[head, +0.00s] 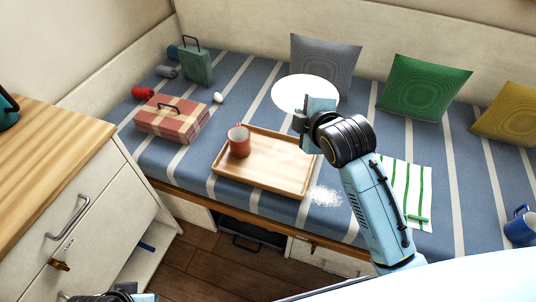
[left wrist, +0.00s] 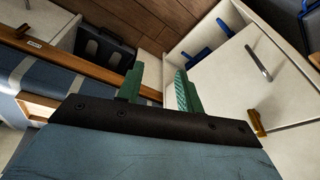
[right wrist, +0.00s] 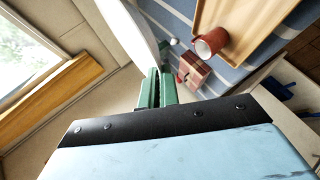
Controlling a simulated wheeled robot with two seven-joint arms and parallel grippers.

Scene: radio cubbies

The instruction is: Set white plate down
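The white plate (head: 300,90) is in front of the grey cushion, over the far part of the striped bench. My right gripper (head: 312,112) is at the plate's near edge. In the right wrist view the plate (right wrist: 132,28) shows nearly edge-on and runs down to the close-set green fingers (right wrist: 158,88), which are shut on its rim. I cannot tell whether the plate touches the bench. My left gripper (left wrist: 158,88) is empty, its fingers apart, low near the cabinet and floor; only a part of that arm shows at the bottom left of the head view.
A wooden tray (head: 265,177) with a red mug (head: 239,141) lies on the striped bench (head: 255,105). White grains (head: 325,196) and a striped cloth (head: 405,190) are to its right. A checked case (head: 172,118) and egg (head: 218,97) are left. Green cushion (head: 424,86) stands behind.

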